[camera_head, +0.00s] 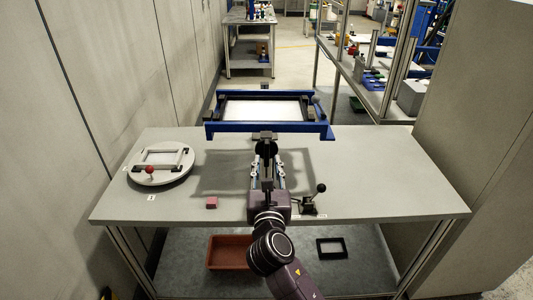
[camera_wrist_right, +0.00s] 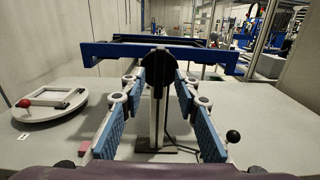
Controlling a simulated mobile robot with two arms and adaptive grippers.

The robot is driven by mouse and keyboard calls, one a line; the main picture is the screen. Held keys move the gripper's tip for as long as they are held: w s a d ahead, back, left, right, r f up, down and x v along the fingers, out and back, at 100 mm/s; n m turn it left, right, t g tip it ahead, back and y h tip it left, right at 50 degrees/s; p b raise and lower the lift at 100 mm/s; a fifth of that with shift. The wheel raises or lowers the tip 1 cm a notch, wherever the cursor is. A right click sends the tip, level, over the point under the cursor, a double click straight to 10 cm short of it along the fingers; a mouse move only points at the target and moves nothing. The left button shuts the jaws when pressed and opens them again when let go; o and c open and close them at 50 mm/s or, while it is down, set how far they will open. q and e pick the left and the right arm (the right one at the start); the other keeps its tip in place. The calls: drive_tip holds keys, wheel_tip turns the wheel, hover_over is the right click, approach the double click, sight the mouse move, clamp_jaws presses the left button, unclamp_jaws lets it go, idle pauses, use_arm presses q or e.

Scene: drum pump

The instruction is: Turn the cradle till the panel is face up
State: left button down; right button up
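The blue cradle (camera_head: 225,130) stands raised above the grey table on a post (camera_wrist_right: 158,112). It looks about level in the head view. A white panel (camera_head: 263,109) in a dark frame lies in it with a pale surface upward; I cannot tell whether this is its face. My right gripper (camera_head: 266,165) is in front of the cradle's near side. In the right wrist view its blue-padded fingers (camera_wrist_right: 160,92) are apart, with the black rounded hub (camera_wrist_right: 156,60) of the cradle's near bar just beyond them. I see no contact. My left gripper is not in view.
A round grey turntable (camera_head: 150,178) with a red knob is on the table's left. A small red block (camera_head: 212,202) and a black ball-knob lever (camera_head: 314,199) are near the front edge. A red bin (camera_head: 229,252) and black frame (camera_head: 331,248) lie below. The table's right side is clear.

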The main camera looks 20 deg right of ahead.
sight(267, 154)
drive_tip(key=shift+x, duration=2.1)
drive_tip(key=shift+c, duration=0.4)
clamp_jaws()
